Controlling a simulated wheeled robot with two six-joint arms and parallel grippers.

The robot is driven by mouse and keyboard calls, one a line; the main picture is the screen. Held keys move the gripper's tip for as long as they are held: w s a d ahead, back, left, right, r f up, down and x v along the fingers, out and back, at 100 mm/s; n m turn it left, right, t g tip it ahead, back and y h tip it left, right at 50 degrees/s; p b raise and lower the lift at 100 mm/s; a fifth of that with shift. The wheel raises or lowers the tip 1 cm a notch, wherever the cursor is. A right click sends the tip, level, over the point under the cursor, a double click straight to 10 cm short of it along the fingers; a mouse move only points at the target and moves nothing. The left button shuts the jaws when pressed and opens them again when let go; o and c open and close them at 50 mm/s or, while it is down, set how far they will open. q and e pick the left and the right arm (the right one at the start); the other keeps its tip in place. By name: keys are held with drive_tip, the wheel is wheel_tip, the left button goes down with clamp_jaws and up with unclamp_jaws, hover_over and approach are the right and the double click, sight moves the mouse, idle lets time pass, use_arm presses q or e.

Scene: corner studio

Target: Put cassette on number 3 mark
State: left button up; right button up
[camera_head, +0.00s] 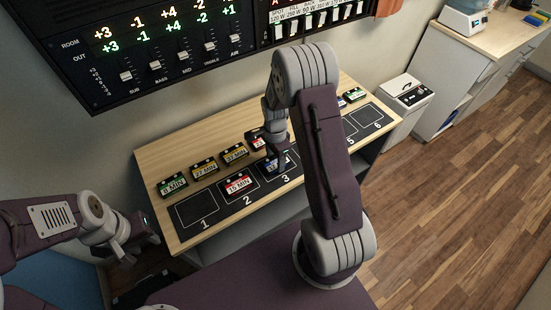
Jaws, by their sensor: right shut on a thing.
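My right gripper (279,163) points down over the number 3 mark (287,178) and is shut on a cassette (271,166). The cassette shows a bluish, pale label and is mostly hidden by the fingers. It is at or just above the mark; I cannot tell if it touches. A red-labelled 15 MIN cassette (239,185) lies on the number 2 mark. The number 1 mark (198,210) is empty. My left gripper (129,249) hangs at the left, off the table's front left corner, and its jaws are too unclear to read.
A back row holds a green cassette (172,185), two yellow cassettes (204,166) (235,153) and a partly hidden red one (256,140). More cassettes (355,94) lie beyond my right arm, which hides mark 4. Mark 6 (368,115) is empty. A slider panel (170,50) hangs above the table.

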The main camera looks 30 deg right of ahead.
sight(275, 161)
drive_tip(key=shift+f, duration=0.15)
drive_tip(key=o, duration=1.4)
wheel_tip(275, 161, up, 12)
drive_tip(key=s+a+n, duration=0.2)
drive_tip(key=s+n, duration=0.2)
drive_tip(key=n, duration=0.1)
drive_tip(key=s+a+n, duration=0.3)
drive_tip(key=s+n, duration=0.1)
drive_tip(key=n, duration=0.2)
drive_tip(key=s+a+n+t+p, duration=0.1)
drive_tip(key=s+a+n, duration=0.1)
drive_tip(key=s+n, duration=0.2)
drive_tip(key=shift+s+a+f+n, duration=0.25)
drive_tip(key=shift+s+f+n, duration=0.15)
drive_tip(key=shift+n, duration=0.6)
